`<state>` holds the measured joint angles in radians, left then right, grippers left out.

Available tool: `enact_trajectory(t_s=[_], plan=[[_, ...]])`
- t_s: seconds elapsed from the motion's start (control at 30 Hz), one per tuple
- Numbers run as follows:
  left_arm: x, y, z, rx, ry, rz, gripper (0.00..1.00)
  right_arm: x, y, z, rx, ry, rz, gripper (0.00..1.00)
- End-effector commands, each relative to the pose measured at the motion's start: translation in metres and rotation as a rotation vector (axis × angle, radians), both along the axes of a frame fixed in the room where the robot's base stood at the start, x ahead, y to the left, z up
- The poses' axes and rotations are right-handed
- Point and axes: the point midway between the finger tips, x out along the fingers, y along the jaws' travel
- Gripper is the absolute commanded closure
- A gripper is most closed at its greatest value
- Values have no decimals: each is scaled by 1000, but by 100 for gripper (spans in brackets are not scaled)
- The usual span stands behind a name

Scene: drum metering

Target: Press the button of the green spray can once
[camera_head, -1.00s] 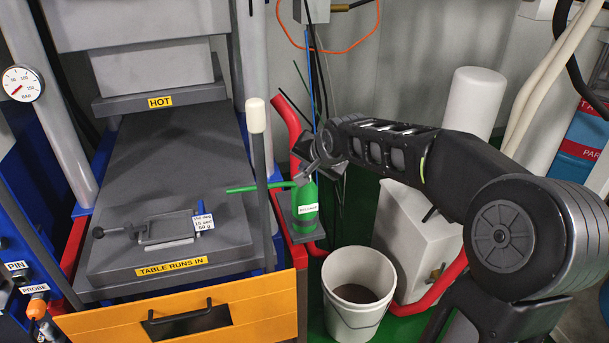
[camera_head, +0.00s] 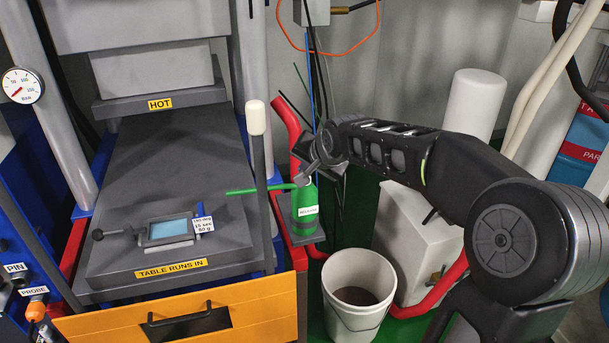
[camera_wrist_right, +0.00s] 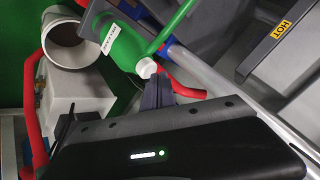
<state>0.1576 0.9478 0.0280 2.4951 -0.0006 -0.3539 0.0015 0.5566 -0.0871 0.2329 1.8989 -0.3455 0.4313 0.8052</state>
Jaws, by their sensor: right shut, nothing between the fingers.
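The green spray can (camera_head: 306,203) stands upright on a small grey shelf beside the press table, with a white label on its front. A thin green tube (camera_head: 262,188) runs from its top to the left over the table. My right gripper (camera_head: 310,172) is shut and empty at the can's top and hides the button in the head view. In the right wrist view the can (camera_wrist_right: 125,48) has a white button (camera_wrist_right: 147,68), and the shut fingertips (camera_wrist_right: 156,78) are right beside it. I cannot tell whether they touch. My left gripper is out of view.
A small frame (camera_head: 168,244) on the grey press table (camera_head: 180,200) shows a light-blue fill. A grey post with a white knob (camera_head: 256,117) stands left of the can. A white bucket (camera_head: 357,318) and red pipes are below right.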

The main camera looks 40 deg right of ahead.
Motion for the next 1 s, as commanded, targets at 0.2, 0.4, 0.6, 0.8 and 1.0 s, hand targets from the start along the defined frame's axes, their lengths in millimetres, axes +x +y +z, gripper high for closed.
enact_trajectory(t_s=[0.2,0.4,0.6,0.8,1.0], plan=[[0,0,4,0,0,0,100,0,0,10,-1,-1,-1,100],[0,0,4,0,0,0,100,0,0,9,-1,-1,-1,100],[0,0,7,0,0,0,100,0,0,13,0,-1,0,100],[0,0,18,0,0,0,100,0,0,31,-1,-3,0,100],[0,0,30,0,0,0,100,0,0,52,-1,-3,0,100]])
